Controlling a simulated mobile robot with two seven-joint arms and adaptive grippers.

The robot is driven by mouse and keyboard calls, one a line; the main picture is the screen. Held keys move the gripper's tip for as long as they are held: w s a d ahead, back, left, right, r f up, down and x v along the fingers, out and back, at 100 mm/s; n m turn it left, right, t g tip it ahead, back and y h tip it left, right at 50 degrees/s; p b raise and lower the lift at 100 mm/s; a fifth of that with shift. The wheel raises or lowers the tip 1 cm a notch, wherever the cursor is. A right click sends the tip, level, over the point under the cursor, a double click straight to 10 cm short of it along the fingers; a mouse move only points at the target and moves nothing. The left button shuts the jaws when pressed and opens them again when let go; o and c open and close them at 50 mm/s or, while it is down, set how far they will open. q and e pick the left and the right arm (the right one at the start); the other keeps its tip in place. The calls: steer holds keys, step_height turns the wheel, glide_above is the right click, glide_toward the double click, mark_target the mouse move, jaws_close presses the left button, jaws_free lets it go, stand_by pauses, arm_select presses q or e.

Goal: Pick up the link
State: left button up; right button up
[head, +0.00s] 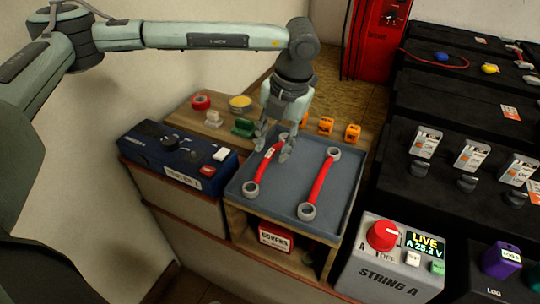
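Two red links with grey ring ends lie in a shallow grey-blue tray (232,188). The left link (263,167) slants from the tray's back middle to its front left. The right link (321,181) lies roughly parallel to it, with nothing over it. My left gripper (272,152) points down over the upper part of the left link. Its fingers are apart, one on each side of that link, and partly hide its far end. I see no clear contact with the link. My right gripper is not in view.
A dark blue tester box (165,150) stands left of the tray. A grey STRING A box (390,270) with a red knob stands front right. Black battery units (450,125) fill the right side.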

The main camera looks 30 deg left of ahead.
arm_select(q)
steer(key=shift+a+f, duration=0.15)
steer(key=shift+f, duration=0.6)
jaws_close()
steer(key=shift+r, duration=0.2)
